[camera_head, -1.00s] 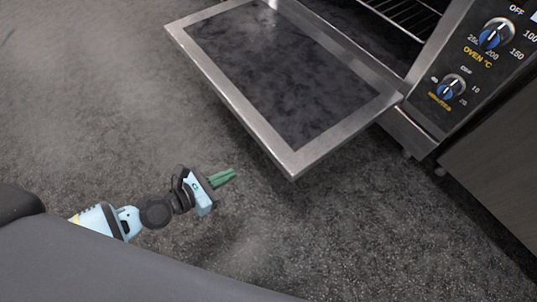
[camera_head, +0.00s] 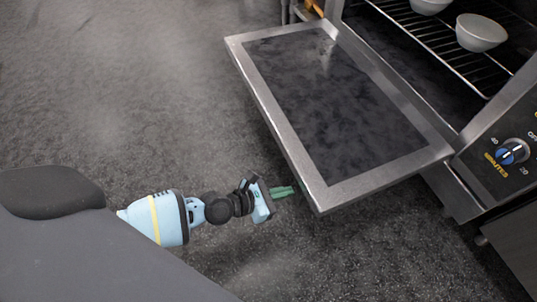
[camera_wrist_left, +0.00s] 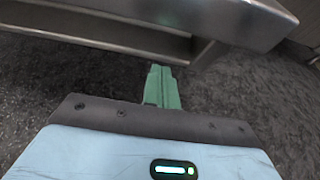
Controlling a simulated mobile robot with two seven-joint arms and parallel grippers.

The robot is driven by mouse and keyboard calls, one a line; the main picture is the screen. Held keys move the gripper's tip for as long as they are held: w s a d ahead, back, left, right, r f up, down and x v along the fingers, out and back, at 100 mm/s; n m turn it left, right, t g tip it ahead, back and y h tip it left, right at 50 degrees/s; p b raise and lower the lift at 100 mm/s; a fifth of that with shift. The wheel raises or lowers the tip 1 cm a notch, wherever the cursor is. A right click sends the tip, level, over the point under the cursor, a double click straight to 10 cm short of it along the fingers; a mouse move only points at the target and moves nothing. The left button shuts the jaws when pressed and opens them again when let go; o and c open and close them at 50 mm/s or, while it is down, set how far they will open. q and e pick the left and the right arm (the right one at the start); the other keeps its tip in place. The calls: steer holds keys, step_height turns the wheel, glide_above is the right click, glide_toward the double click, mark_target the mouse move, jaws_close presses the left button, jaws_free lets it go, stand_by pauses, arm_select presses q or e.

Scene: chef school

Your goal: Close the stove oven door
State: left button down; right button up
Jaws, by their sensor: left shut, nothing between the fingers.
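The oven door (camera_head: 264,82) is a steel frame around a dark glass panel. It hangs wide open, about level, hinged at the oven (camera_head: 461,196) on the right. My left gripper (camera_head: 291,190) is shut and empty, with green fingers. It sits just outside the door's near outer corner, at or below the level of its edge. In the left wrist view, the green fingers (camera_wrist_left: 162,88) point toward the underside and edge of the door (camera_wrist_left: 195,14). I cannot tell whether they touch it. My right gripper is not in view.
White bowls (camera_head: 481,32) stand on a wire rack (camera_head: 447,50) inside the oven. A control panel with a blue-and-white knob (camera_head: 513,152) is at the right. The speckled grey floor (camera_head: 120,90) left of the door is clear.

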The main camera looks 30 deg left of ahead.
arm_select(q)
steer(key=r+p, duration=0.1)
steer(key=w+r+p, duration=0.1)
steer(key=d+r+p, duration=0.1)
steer(key=shift+w+r+p, duration=0.15)
steer(key=shift+r+p, duration=0.05)
steer(key=shift+p, duration=0.15)
steer(key=shift+r, duration=0.1)
stand_by(0.3)
